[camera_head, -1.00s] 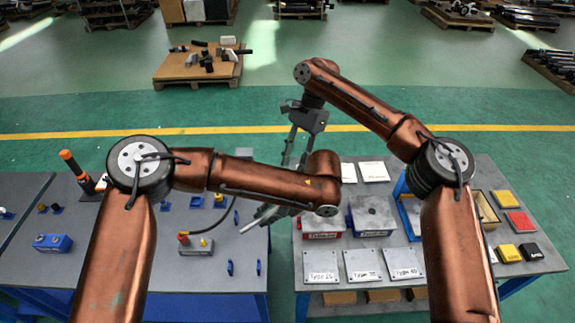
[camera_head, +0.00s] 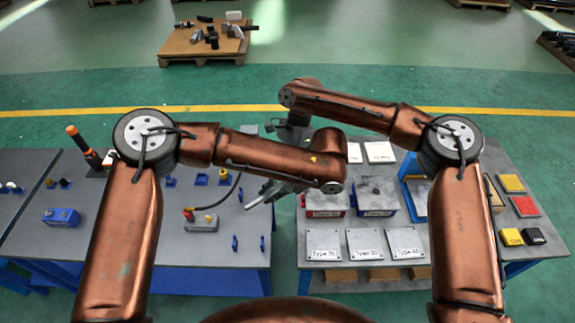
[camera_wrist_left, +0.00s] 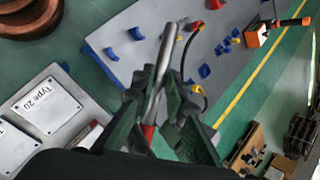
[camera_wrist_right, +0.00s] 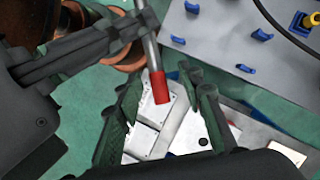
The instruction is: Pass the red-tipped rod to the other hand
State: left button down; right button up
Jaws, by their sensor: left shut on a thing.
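The red-tipped rod (camera_wrist_left: 160,85) is a thin grey metal bar with one red end. My left gripper (camera_wrist_left: 157,90) is shut on it; its bare end points away from that wrist and its red end lies back between the fingers. In the head view my left gripper (camera_head: 272,190) is over the gap between the benches, with the bare rod end (camera_head: 251,204) poking out lower left. In the right wrist view the rod's red tip (camera_wrist_right: 160,88) shows between the spread fingers of my open right gripper (camera_wrist_right: 161,78); I cannot tell whether they touch it. The arms hide much of the right gripper in the head view.
The left bench (camera_head: 130,247) carries blue holders, a grey block with a red knob (camera_head: 200,222) and an orange-handled tool (camera_head: 84,146). The right bench (camera_head: 440,262) carries labelled plates (camera_head: 365,244), boxes and coloured blocks. Green floor shows between the benches.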

jog(key=shift+s+a+f, duration=0.1)
jog(key=shift+s+f, duration=0.05)
jog(key=shift+f, duration=0.15)
grip_shut()
dwell(0.4)
pick_arm(q)
jog(key=c, duration=1.8)
grip_release()
jog(key=shift+c, duration=0.2)
jog(key=shift+r, duration=0.1)
